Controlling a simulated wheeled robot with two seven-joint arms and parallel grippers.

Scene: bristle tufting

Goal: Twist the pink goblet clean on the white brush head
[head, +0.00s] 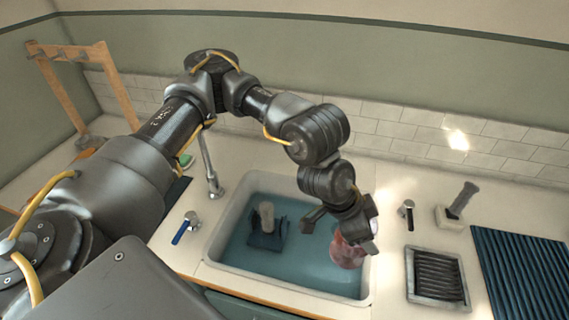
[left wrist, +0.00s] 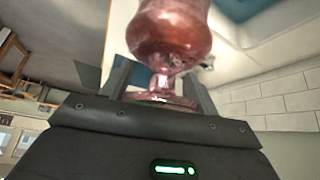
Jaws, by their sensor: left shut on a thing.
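The pink goblet (head: 347,254) hangs bowl-down from my left gripper (head: 343,222) over the right part of the sink. In the left wrist view my left gripper (left wrist: 158,88) is shut on the goblet (left wrist: 170,38) at its stem, with the foot close to the palm and the bowl pointing away. Dark smudges show low on the bowl, near the stem. The pale brush head (head: 266,214) stands upright on a dark blue base in the left part of the sink. The goblet is apart from it, to its right. My right gripper is out of view.
The sink (head: 238,205) holds bluish water. A grate (head: 437,277), a grey upright piece (head: 463,198) and a ribbed mat (head: 520,270) lie to the right.

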